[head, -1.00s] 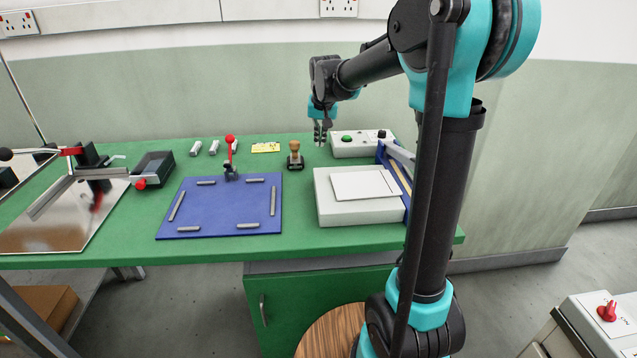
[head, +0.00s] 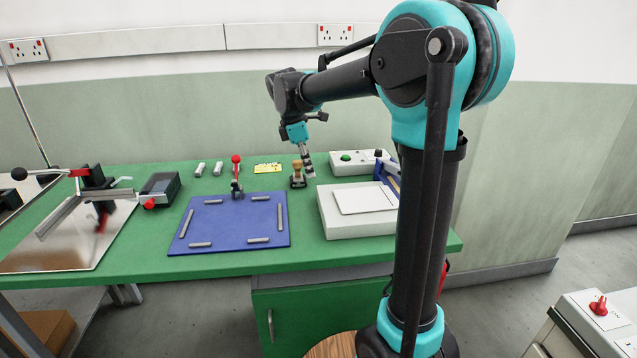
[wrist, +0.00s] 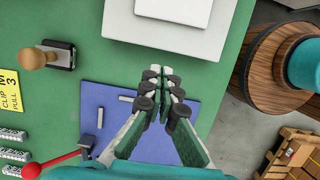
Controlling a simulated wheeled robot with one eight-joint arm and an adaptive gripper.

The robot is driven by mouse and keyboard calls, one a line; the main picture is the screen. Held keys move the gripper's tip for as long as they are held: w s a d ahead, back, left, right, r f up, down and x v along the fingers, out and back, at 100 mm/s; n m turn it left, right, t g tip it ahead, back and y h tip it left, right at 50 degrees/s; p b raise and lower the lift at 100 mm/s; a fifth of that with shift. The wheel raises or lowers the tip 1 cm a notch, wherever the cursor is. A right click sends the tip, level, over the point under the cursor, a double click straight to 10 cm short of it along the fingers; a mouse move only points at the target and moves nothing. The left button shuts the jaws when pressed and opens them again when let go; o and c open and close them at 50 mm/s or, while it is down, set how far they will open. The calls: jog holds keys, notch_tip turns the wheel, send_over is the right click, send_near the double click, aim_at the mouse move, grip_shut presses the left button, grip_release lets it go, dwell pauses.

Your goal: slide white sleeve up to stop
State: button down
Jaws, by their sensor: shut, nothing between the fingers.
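I cannot make out a white sleeve in either view. At the left of the green bench in the head view stands a dark metal post (head: 97,190) with a red lever (head: 79,173) and a grey rail (head: 57,216), over a shiny plate (head: 75,250). My gripper (head: 308,168) hangs fingers down over the bench, close to the wooden-handled stamp (head: 297,174) in the picture and far right of the post. In the wrist view my gripper (wrist: 160,78) has its fingertips together and holds nothing, with the blue board (wrist: 188,118) below.
The green bench (head: 240,262) carries a white-topped box (head: 358,222), a control box (head: 350,163) with a green button, a dark tray (head: 160,187), and a red-knobbed lever (head: 236,175) on the blue board's back edge. A yellow label (head: 268,168) lies behind the board.

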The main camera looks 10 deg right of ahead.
aim_at(348, 198)
jog(key=x, duration=0.9)
jog(key=shift+d+f, duration=0.1)
jog(key=shift+f, duration=0.15)
jog(key=d, duration=0.2)
jog(key=shift+d+r, duration=0.2)
jog(key=shift+d, duration=0.75)
jog(key=shift+d, duration=0.1)
jog(key=d, duration=0.5)
jog(key=shift+d, duration=0.15)
